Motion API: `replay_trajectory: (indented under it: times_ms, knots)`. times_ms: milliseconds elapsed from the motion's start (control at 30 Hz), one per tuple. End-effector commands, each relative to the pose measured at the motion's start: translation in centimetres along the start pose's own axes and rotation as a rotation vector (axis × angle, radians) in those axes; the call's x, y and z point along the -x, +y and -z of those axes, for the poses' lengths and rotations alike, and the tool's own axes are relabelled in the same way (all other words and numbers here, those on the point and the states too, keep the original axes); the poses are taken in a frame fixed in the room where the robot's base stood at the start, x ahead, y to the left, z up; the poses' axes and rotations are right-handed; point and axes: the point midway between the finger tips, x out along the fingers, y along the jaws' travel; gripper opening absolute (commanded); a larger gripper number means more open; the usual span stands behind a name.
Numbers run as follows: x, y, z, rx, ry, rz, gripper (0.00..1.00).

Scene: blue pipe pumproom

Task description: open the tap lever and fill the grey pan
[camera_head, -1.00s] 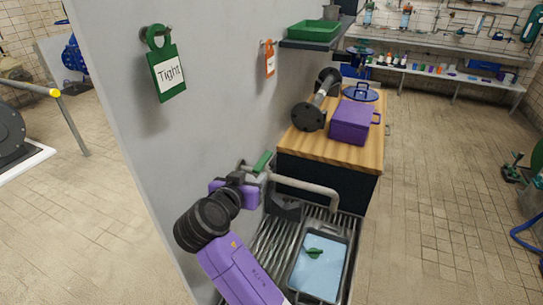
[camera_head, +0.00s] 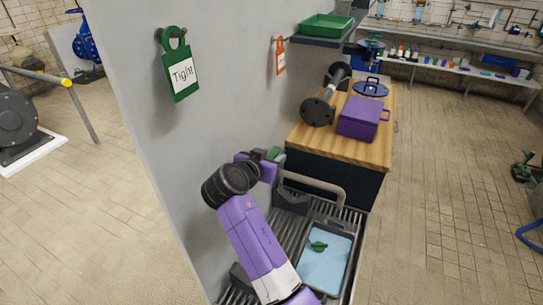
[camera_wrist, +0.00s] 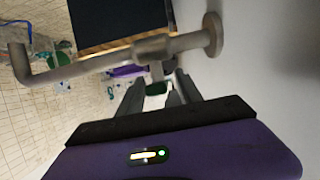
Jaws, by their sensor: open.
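The tap is a grey bent pipe (camera_head: 325,188) coming off the wall, its spout reaching over the drain rack; it also crosses the wrist view (camera_wrist: 100,62). Its green lever (camera_head: 275,154) sits at the wall end, partly hidden by my gripper (camera_head: 266,156). In the wrist view the lever (camera_wrist: 157,89) shows between the tips of my open gripper (camera_wrist: 158,92); I cannot tell whether they touch it. The grey pan (camera_head: 348,258) rests on the rack below the spout. Its inside shows a flat pale blue surface with a small dark green object (camera_head: 318,246) in it.
The grey wall (camera_head: 205,130) stands close on the left, with a green "Tight" tag (camera_head: 181,75). Open tiled floor (camera_head: 440,200) lies right.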

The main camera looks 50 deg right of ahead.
Motion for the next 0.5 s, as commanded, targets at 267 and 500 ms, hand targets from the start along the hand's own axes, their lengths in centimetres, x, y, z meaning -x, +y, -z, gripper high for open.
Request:
replay_trajectory:
  times_ms: [267, 500]
  knots:
    - [-0.03, -0.01, -0.01, 0.0, 0.0, 0.0, 0.3]
    - [-0.02, -0.01, 0.0, 0.0, 0.0, 0.0, 0.0]
